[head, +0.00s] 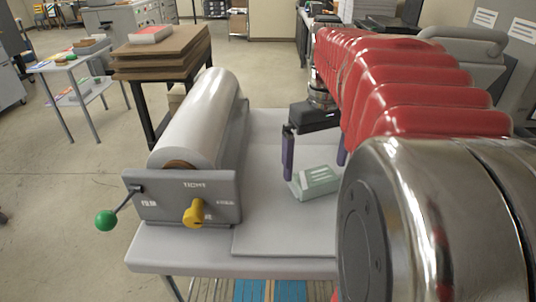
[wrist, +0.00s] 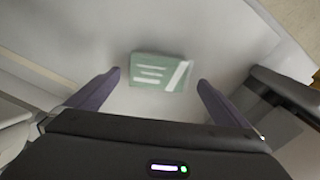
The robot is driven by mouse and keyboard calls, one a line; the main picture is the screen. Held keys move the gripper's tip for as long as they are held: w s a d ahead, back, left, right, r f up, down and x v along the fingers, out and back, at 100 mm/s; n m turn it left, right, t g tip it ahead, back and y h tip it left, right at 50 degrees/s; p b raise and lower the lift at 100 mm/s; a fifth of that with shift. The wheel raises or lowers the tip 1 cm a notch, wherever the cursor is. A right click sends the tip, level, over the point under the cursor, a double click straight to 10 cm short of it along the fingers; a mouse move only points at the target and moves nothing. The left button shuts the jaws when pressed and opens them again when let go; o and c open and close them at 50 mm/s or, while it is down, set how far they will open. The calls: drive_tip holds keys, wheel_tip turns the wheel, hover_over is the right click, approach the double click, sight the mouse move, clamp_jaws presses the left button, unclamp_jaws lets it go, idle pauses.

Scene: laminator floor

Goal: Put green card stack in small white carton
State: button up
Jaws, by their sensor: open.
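The green card stack (head: 316,182) is a pale green block with white stripes on top. It lies flat on the light grey table of the laminator, right of the roll. My gripper (head: 315,168) is open above it, with one purple finger on either side in the picture. In the wrist view the green card stack (wrist: 160,73) shows between the fingertips and slightly beyond them, with gaps on both sides. Nothing is held. I cannot make out a small white carton in either view.
The laminator's big roll (head: 196,120) stands left of the stack, with a green-knobbed lever (head: 106,220) and a yellow knob (head: 195,211) in front. Brown boards (head: 160,58) carry a white-and-red block (head: 150,34). A side table (head: 68,60) holds small items. The grey tabletop (head: 285,236) in front is clear.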

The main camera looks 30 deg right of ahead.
sight(315, 176)
wheel_tip(315, 176, down, 5)
drive_tip(key=shift+s+d+r, duration=0.1)
drive_tip(key=shift+d, duration=0.05)
idle(0.6)
drive_tip(key=c, duration=1.4)
drive_tip(key=shift+o, duration=0.2)
drive_tip(key=shift+r, duration=5)
